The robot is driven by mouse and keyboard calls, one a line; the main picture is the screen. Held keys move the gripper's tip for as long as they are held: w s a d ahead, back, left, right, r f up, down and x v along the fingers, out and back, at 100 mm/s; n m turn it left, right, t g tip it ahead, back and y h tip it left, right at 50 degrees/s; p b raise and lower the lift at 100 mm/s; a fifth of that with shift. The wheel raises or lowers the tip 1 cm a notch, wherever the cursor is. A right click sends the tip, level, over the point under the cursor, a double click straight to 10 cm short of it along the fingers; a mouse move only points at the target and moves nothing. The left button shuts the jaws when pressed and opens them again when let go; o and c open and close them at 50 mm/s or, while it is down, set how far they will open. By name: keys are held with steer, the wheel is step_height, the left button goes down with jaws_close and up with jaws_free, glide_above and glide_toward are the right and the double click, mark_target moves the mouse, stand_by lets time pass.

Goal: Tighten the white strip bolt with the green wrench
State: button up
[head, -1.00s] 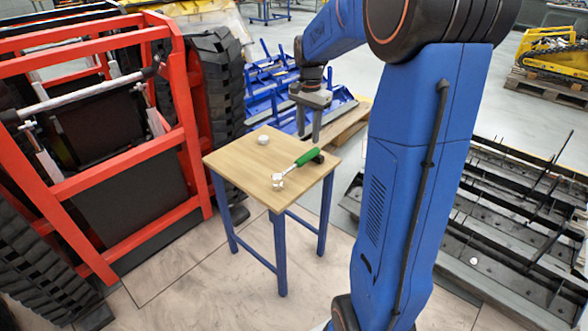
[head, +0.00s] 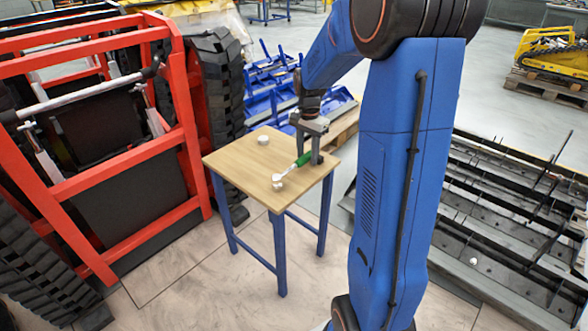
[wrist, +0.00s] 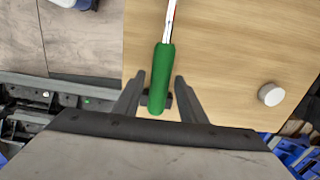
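The green wrench lies on the small wooden table, its green handle (head: 303,160) (wrist: 162,72) towards my gripper and its silver head (head: 278,180) near the front edge. My gripper (head: 313,160) is lowered over the handle end. In the wrist view my gripper (wrist: 157,88) is open, with one finger on each side of the handle and gaps showing. I cannot make out a white strip on any bolt. A small pale spot (head: 474,261) shows on the dark track frame at the right; it is too small to identify.
A white round piece (head: 263,139) (wrist: 270,95) stands on the wooden table (head: 240,165). A red frame (head: 110,165) with black tracks is close on the left. Blue parts (head: 270,85) lie behind the table. Dark track frames (head: 510,225) lie on the right. The floor in front is clear.

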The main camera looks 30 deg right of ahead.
jaws_close()
steer(key=shift+r, duration=3.55)
steer(key=shift+r, duration=4)
steer(key=s, duration=2)
